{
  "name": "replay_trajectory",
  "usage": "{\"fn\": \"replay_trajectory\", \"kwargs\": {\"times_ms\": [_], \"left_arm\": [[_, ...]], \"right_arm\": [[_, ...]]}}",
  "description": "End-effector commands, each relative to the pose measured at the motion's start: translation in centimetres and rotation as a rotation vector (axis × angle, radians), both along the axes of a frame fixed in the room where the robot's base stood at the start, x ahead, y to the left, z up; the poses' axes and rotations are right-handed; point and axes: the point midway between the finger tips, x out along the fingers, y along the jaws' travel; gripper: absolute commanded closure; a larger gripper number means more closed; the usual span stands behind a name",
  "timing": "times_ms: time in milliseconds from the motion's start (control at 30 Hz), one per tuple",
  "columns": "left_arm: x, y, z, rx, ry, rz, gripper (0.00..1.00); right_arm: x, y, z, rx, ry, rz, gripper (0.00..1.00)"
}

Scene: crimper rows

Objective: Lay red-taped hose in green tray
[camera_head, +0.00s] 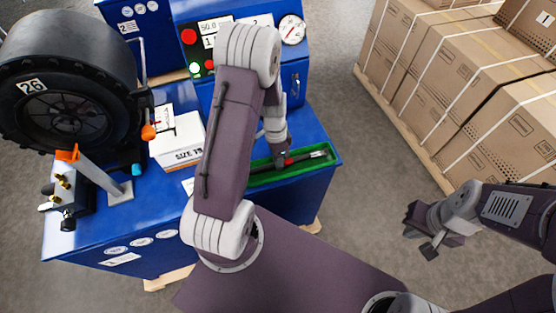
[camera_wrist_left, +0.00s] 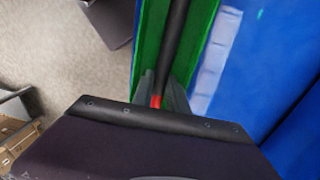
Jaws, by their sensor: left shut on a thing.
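The red-taped hose (camera_head: 306,156) is a dark hose with a red band, lying along the green tray (camera_head: 262,179) on the blue bench. My left gripper (camera_head: 282,163) is over the tray, shut on the hose at the red tape. In the left wrist view the dark hose (camera_wrist_left: 173,45) runs lengthwise between the green tray's walls (camera_wrist_left: 150,45), and my left gripper (camera_wrist_left: 160,98) closes around the red band. The far end of the hose is hidden by my arm. My right gripper (camera_head: 432,236) is out over the floor at the right, apart from everything, with its fingers spread and empty.
A white box (camera_head: 178,140) marked SIZE stands left of the tray, beside a large black tire (camera_head: 70,85). An orange-tipped lever (camera_head: 90,170) rises at the bench's left. A gauge panel (camera_head: 240,40) stands behind. Strapped cartons (camera_head: 460,80) fill the back right. Floor between is clear.

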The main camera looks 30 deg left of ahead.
Motion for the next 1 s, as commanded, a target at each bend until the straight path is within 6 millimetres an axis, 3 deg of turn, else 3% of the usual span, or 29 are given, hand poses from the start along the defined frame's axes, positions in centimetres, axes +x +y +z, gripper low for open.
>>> {"fn": "replay_trajectory", "kwargs": {"times_ms": [867, 900, 1000], "left_arm": [[0.0, 0.0, -1.0, 0.0, 0.0, 0.001, 1.0], [0.0, 0.0, -1.0, 0.0, 0.0, 0.0, 0.79], [0.0, 0.0, -1.0, 0.0, 0.0, 0.001, 0.56]], "right_arm": [[0.0, 0.0, -0.9, 0.0, 0.0, 0.0, 1.0], [0.0, 0.0, -0.9, 0.0, 0.0, 0.0, 1.0], [0.0, 0.0, -0.8, 0.0, 0.0, 0.0, 1.0]]}}
